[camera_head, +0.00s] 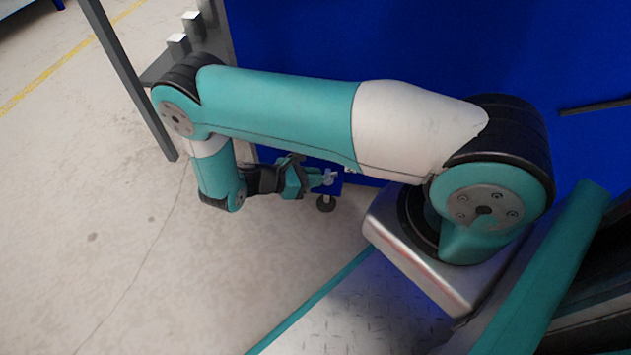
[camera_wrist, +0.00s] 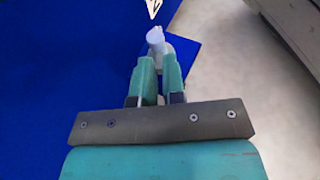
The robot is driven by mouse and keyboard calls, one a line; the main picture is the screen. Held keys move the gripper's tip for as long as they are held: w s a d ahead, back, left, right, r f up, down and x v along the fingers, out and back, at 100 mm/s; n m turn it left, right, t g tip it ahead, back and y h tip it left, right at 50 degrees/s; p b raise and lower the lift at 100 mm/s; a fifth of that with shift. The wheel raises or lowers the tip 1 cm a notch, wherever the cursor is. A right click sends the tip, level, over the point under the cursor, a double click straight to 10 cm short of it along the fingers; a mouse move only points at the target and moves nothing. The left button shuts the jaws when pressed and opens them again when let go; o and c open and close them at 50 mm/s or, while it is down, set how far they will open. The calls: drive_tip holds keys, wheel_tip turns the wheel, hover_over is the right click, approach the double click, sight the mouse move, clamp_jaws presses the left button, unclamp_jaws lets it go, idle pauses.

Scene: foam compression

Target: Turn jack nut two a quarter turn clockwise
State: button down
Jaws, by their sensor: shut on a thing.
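My gripper (camera_head: 316,178) is low beside the blue cabinet in the head view, pointing right toward its lower corner. In the wrist view my gripper (camera_wrist: 157,62) has its two teal fingers close together on a pale, whitish jack nut (camera_wrist: 156,38). The nut stands out just past the fingertips. In the head view a small pale part, the jack nut (camera_head: 329,177), shows at the fingertips near a dark caster. I cannot tell which number the nut bears, and its lower part is hidden between the fingers.
The blue cabinet (camera_head: 300,60) fills the back and stands close to my gripper. A dark caster (camera_head: 326,203) is just below the fingertips. A grey frame with several metal blocks (camera_head: 179,45) stands at the upper left. The concrete floor (camera_head: 90,190) at left is clear.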

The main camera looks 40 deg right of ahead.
drive_tip(key=shift+w+d+m+g+y+b, duration=0.15)
drive_tip(key=shift+w+m+g+y+b, duration=0.2)
drive_tip(key=shift+m+g, duration=0.45)
drive_tip(key=shift+w+d+m+g+y+b, duration=0.15)
drive_tip(key=shift+m+g+y+b, duration=0.25)
drive_tip(key=shift+m+g, duration=0.35)
drive_tip(key=shift+g, duration=0.25)
drive_tip(key=c, duration=1.2)
unclamp_jaws()
